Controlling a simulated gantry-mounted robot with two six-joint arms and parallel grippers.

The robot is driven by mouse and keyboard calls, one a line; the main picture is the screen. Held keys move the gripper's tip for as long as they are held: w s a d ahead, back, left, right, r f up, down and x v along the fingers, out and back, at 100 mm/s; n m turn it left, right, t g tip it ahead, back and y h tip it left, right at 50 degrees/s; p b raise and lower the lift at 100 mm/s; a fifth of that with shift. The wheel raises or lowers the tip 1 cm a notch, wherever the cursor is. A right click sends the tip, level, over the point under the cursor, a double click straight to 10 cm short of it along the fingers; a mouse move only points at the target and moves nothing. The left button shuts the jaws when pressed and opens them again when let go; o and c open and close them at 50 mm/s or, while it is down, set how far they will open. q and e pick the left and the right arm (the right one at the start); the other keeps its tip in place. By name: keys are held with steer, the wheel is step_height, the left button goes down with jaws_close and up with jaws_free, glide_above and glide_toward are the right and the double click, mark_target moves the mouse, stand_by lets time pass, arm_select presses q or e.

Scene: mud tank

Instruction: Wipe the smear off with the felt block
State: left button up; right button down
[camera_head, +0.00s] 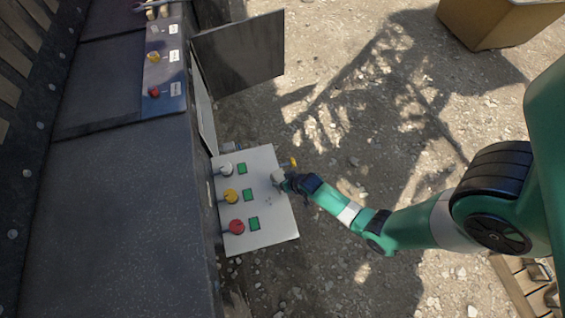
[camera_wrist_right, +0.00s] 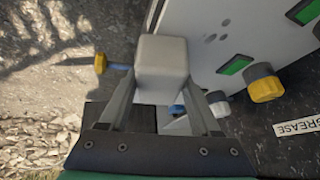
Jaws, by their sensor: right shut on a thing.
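My right gripper (camera_head: 286,181) is shut on a pale grey block, the felt block (camera_head: 278,176), at the right edge of a light grey panel (camera_head: 276,228). In the right wrist view, the block (camera_wrist_right: 162,62) sits between the two fingers of the gripper (camera_wrist_right: 163,100), with the panel (camera_wrist_right: 203,62) behind and to its right. I cannot tell whether the block touches the panel. Small dark marks (camera_wrist_right: 224,23) show on the panel; I cannot make out a clear smear. My left gripper is not in view.
The panel carries white, yellow (camera_head: 230,196) and red (camera_head: 236,227) knobs beside green squares. A yellow-ended piece (camera_wrist_right: 101,63) with a blue stem is beside the block. An open dark door (camera_head: 240,55) stands above the panel. Gravel right of the panel is mostly clear.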

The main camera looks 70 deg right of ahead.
steer(key=r, duration=0.1)
steer(key=r+p, duration=0.1)
steer(key=r, duration=0.1)
steer(key=shift+w+a, duration=0.15)
steer(key=shift+w, duration=0.2)
arm_select(q)
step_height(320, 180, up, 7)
steer(key=p, duration=0.4)
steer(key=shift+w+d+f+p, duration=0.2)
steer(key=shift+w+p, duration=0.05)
steer(key=shift+p, duration=0.05)
arm_select(e)
step_height(320, 180, up, 4)
steer(key=shift+r, duration=0.1)
